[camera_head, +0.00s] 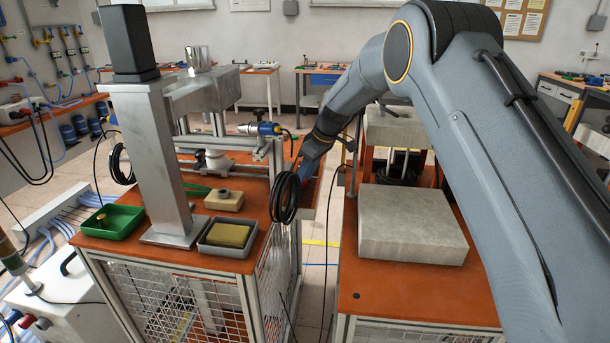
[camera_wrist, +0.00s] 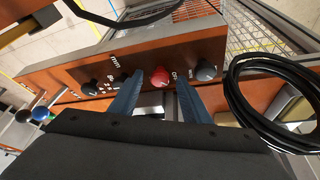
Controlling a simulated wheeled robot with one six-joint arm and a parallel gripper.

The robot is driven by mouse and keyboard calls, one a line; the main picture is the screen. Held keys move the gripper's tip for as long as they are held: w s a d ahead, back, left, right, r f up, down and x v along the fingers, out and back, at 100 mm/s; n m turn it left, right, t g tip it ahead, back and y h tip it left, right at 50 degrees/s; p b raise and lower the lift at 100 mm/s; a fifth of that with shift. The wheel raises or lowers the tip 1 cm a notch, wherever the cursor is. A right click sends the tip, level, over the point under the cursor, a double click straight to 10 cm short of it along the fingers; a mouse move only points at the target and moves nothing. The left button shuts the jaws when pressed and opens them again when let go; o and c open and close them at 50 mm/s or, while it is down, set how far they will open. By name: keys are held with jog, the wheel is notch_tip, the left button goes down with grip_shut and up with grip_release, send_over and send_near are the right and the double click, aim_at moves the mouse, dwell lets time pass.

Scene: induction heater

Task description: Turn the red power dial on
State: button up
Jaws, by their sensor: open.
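The red power dial (camera_wrist: 160,76) sits on the orange-brown control panel (camera_wrist: 80,71) in the wrist view, in a row with black knobs. My gripper (camera_wrist: 158,84) is open, with one blue finger to each side of the red dial in the picture. The fingers look apart from the dial, and I cannot tell how far their tips are from the panel. In the head view my gripper (camera_head: 306,172) is low beside the left bench, partly hidden by the cable coil. The red dial cannot be made out there.
A black cable coil (camera_wrist: 236,92) hangs right of my gripper; the coil (camera_head: 285,198) also shows in the head view. A right bench with a grey slab (camera_head: 412,222) stands across a narrow gap.

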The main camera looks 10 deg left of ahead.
jog(key=c, duration=1)
jog(key=shift+c, duration=0.2)
jog(key=m, duration=0.1)
jog(key=m+t, duration=0.1)
jog(key=m, duration=0.1)
jog(key=m+h, duration=0.1)
jog(key=m, duration=0.1)
jog(key=shift+s+a+t, duration=0.15)
jog(key=shift+s+t, duration=0.1)
jog(key=shift+t, duration=0.05)
jog(key=m+h, duration=0.1)
jog(key=m, duration=0.1)
jog(key=m+t+p, duration=0.1)
jog(key=m, duration=0.2)
jog(key=shift+a+h, duration=0.2)
jog(key=shift+h, duration=0.2)
jog(key=shift+s+m, duration=0.1)
jog(key=shift+m, duration=0.2)
